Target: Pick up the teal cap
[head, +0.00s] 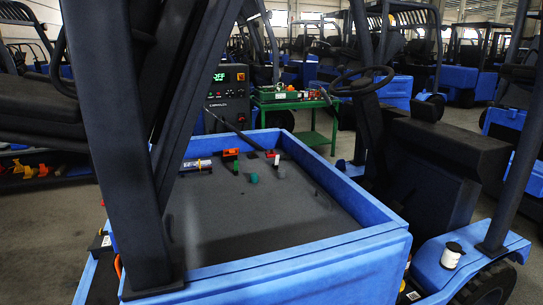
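The teal cap (254,178), a small short teal-green piece, sits on the dark grey bed (265,220) of a blue vehicle, toward its far side. A green piece with a pale top (236,168) stands just left of it, and a grey-white piece (281,172) stands to its right. Neither of my grippers shows in the head view.
Blue walls (270,262) rim the bed. A silver cylinder (196,165), an orange piece (231,154) and a red-and-black tool (270,154) lie at its far edge. Dark posts cross at left. A small white jar (452,254) stands on the right fender. The bed's near part is clear.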

